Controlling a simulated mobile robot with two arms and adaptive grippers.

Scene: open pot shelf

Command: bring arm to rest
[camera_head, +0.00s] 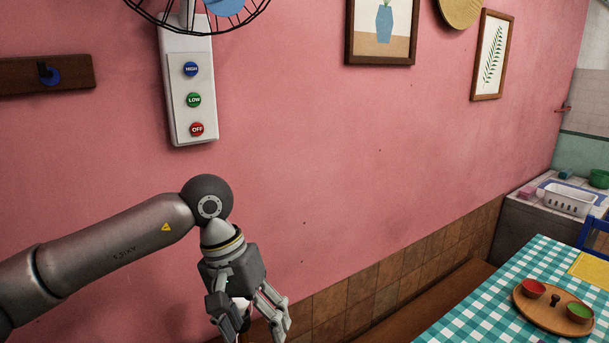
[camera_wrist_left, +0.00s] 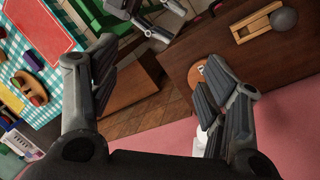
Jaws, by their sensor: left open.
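My left gripper (camera_head: 252,325) hangs at the end of my left arm in front of the pink wall, pointing down, its fingers spread. In the left wrist view the same gripper (camera_wrist_left: 160,68) shows two dark-padded fingers wide apart with nothing held between them. Grey jointed parts at the top edge of that view look like my right gripper (camera_wrist_left: 150,18); whether its fingers are open or shut is unclear. The right arm does not show in the head view.
A fan switch panel (camera_head: 188,90) and a wooden hook board (camera_head: 45,75) are on the wall above my arm. A checked table (camera_head: 470,295) with a round wooden board (camera_head: 550,320) stands at lower right. The wrist view shows a brown wooden surface (camera_wrist_left: 285,65) below.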

